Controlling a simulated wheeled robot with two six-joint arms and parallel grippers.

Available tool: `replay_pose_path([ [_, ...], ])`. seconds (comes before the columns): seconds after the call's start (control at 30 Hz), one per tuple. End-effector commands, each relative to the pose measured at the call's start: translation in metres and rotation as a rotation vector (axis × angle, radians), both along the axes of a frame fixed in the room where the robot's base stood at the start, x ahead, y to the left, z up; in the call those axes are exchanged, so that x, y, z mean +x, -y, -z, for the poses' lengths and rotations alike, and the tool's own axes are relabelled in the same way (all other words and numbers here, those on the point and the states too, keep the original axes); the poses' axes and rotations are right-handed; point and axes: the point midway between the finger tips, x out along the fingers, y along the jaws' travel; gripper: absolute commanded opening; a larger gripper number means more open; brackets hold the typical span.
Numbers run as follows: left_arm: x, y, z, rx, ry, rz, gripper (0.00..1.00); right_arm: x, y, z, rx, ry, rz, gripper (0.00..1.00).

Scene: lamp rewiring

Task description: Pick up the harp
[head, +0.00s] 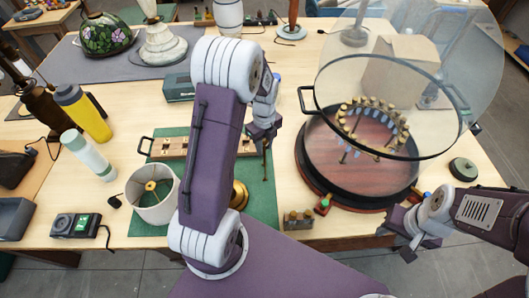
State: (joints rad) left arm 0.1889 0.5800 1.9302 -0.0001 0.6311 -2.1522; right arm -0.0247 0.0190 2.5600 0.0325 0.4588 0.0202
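I cannot make out the harp for sure. A thin dark upright piece (265,163) shows just under my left gripper (264,132), over the green mat (262,205); it may be the harp seen edge-on or part of a lamp. My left gripper is above the mat's right side, and whether its fingers hold anything is unclear. A brass lamp part (240,194) is partly hidden behind my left arm. A white lampshade (153,192) stands at the mat's left edge. My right gripper (408,234) looks open and empty, in front of the round turntable.
A wooden turntable (320,171) with several pegs sits right of the mat, under a clear disc with a dark rim (452,150). A wooden rack (168,147) lies on the mat. Bottles (85,112) and a meter (75,225) stand at left. A small block (298,219) is at the front edge.

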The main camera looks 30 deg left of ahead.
Motion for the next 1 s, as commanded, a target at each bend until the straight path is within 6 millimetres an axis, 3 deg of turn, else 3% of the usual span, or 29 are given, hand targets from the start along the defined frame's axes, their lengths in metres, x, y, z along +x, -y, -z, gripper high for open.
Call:
replay_pose_path([
  [0.03,0.000,0.000,0.000,0.000,0.000,0.000,0.10,0.000,0.000,0.000,0.000,0.000,0.000,0.36],
  [0.07,0.000,0.000,0.000,0.000,0.000,0.000,0.01,0.000,0.000,0.000,0.000,0.000,0.000,0.36],
  [0.1,0.000,0.000,0.000,0.000,0.000,0.000,0.00,0.000,0.000,0.000,0.000,0.000,0.000,0.36],
  [0.43,0.000,0.000,-0.004,0.001,0.001,0.000,0.00,0.000,0.000,0.001,0.000,0.000,0.000,0.36],
  [0.67,0.002,0.000,-0.037,0.001,0.007,0.000,0.00,0.000,0.000,0.008,0.000,0.000,0.000,0.36],
  [1.0,-0.021,0.074,-0.085,-0.001,0.004,0.007,0.00,0.000,0.000,0.023,0.000,0.000,0.000,0.36],
])
